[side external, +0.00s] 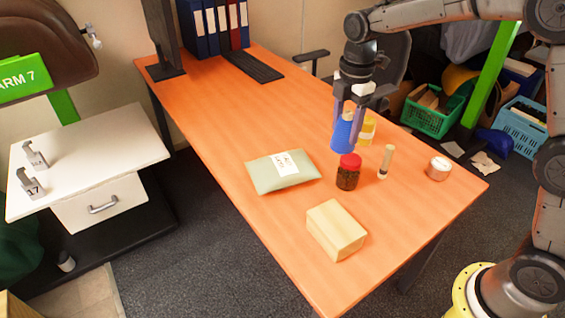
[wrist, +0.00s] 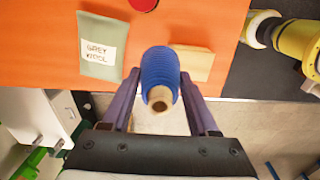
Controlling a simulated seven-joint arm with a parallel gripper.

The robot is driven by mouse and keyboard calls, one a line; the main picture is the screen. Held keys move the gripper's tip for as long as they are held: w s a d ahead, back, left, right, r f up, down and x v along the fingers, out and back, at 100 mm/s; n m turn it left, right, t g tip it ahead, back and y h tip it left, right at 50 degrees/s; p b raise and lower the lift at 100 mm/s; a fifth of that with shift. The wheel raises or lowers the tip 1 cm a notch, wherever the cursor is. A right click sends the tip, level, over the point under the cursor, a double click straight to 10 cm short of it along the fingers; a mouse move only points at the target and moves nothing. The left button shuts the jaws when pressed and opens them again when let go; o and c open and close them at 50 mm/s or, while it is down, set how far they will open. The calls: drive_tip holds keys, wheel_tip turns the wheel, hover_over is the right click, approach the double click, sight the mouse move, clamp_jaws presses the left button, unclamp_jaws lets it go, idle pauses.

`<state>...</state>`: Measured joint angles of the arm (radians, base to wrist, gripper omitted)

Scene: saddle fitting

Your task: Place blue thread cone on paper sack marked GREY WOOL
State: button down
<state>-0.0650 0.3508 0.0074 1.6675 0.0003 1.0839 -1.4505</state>
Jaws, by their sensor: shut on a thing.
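The blue thread cone (side external: 342,135) is between the fingers of my gripper (side external: 348,112), which is shut on it. In the wrist view the ribbed blue cone (wrist: 160,70) points its tan core end toward the camera, with a finger of my gripper (wrist: 160,97) on each side. The grey-green paper sack (side external: 263,176) lies flat on the orange table, left of and nearer than the cone. Its white label reads GREY WOOL in the wrist view (wrist: 103,28). The side view does not clearly show whether the cone's base touches the table.
A red-lidded jar (side external: 348,174) stands just in front of the cone, and a yellow item (side external: 367,130) is close behind it. A pale slim bottle (side external: 385,162), a round tin (side external: 438,168) and a tan block (side external: 336,230) stand nearby.

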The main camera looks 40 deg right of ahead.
wheel_tip(320, 180, down, 3)
drive_tip(key=w+a, duration=0.3)
hover_over(288, 168)
drive_tip(key=shift+n, duration=0.3)
drive_tip(key=shift+f, duration=6.15)
drive_tip(key=shift+f, duration=0.15)
drive_tip(key=shift+c, duration=0.8)
unclamp_jaws()
